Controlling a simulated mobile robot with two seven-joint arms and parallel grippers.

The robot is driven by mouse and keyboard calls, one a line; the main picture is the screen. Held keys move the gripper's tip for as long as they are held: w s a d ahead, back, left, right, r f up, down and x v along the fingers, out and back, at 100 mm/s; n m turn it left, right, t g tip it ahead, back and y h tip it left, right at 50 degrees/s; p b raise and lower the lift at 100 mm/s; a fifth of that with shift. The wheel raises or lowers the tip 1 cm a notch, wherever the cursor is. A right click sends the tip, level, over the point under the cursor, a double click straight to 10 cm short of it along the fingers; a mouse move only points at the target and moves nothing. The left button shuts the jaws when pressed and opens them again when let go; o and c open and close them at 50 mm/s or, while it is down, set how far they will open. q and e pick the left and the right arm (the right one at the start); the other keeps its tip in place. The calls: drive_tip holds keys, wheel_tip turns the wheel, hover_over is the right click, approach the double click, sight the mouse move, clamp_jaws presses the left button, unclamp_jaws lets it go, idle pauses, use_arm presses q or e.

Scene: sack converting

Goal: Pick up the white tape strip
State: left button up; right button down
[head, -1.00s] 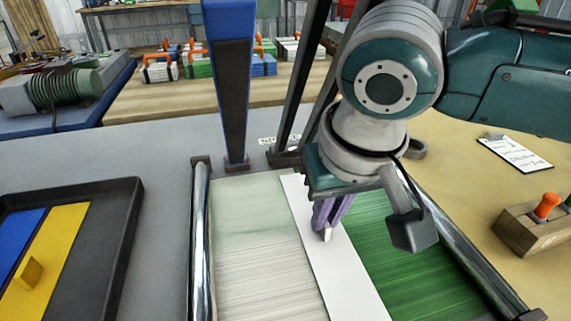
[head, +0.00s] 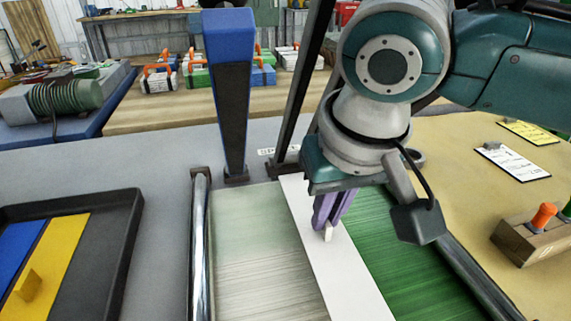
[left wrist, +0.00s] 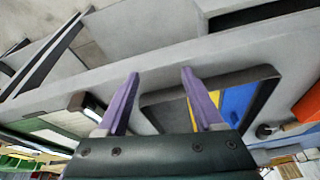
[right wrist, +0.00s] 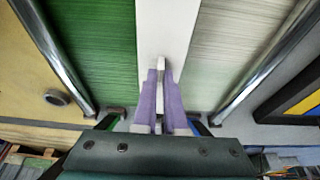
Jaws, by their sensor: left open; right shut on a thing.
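The white tape strip (head: 335,268) is a long flat strip. It runs over the seam between pale woven sheet and green sheet. It also shows in the right wrist view (right wrist: 165,30). A small white tab stands up from it. My right gripper (head: 329,222) points down over the strip, its purple fingers shut on the tab; the right wrist view shows the tab between the fingertips (right wrist: 160,80). I cannot tell whether the strip is clear of the sheets. My left gripper (left wrist: 158,82) is open and empty in the left wrist view; it is not in the head view.
A dark tray (head: 122,230) at left holds a blue strip (head: 18,245) and a yellow strip (head: 58,250) with a tab. Metal rollers (head: 200,245) flank the sheets. A blue post (head: 230,90) rises behind. A wooden block (head: 525,238) with an orange-topped tool stands at right.

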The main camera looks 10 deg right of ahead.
drive_tip(key=s, duration=0.6)
drive_tip(key=s+p, duration=0.1)
drive_tip(key=s, duration=0.5)
drive_tip(key=s+r+p, duration=0.1)
drive_tip(key=s, duration=0.5)
drive_tip(key=shift+d+r, duration=0.1)
drive_tip(key=shift+d, duration=0.2)
